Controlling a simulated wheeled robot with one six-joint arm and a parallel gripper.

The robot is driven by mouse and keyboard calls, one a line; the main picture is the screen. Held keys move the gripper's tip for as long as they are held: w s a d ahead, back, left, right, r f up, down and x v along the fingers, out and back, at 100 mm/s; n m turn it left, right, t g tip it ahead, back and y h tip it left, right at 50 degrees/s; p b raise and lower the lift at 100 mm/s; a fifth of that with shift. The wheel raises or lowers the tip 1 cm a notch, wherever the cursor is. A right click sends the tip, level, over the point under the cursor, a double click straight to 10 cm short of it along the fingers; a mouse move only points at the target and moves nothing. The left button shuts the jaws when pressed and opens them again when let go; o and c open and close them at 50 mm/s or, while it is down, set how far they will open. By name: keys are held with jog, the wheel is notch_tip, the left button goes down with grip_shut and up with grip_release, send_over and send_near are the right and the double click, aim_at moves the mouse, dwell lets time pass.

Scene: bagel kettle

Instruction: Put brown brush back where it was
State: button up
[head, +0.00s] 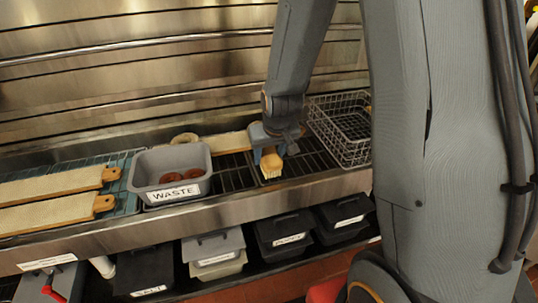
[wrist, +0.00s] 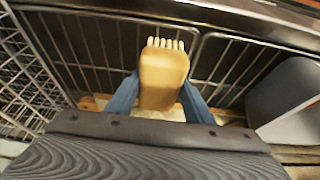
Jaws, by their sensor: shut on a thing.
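The brown brush (head: 270,163) has a tan body with pale bristles pointing down toward the front. It also shows large in the wrist view (wrist: 163,75), between two blue fingers. My gripper (head: 268,155) is shut on the brush and holds it over the dark wire grate, to the right of the waste bin. Whether the bristles touch the grate I cannot tell. In the wrist view my gripper (wrist: 158,98) covers part of the brush's near end.
A grey bin labelled WASTE (head: 172,175) holds dark round pieces. A wire basket (head: 340,128) stands close on the right. Boards (head: 55,185) lie at left, and another board (head: 226,142) lies behind the brush. Labelled lidded tubs (head: 285,232) sit on the lower shelf. Bare grate (head: 232,178) shows beside the bin.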

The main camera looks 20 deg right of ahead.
jog(key=o, duration=0.9)
jog(key=b+v, duration=0.2)
jog(key=v, duration=1)
jog(key=s+f+g, duration=0.1)
jog(key=s+f, duration=0.1)
jog(key=s, duration=0.2)
jog(key=s+f+g, duration=0.1)
jog(key=s+f, duration=0.1)
jog(key=s, duration=0.2)
jog(key=s+f+g, duration=0.1)
jog(key=s+f, duration=0.1)
jog(key=s, duration=0.2)
jog(key=shift+s+f, duration=0.15)
jog(key=shift+f, duration=0.15)
jog(key=shift+f, duration=0.1)
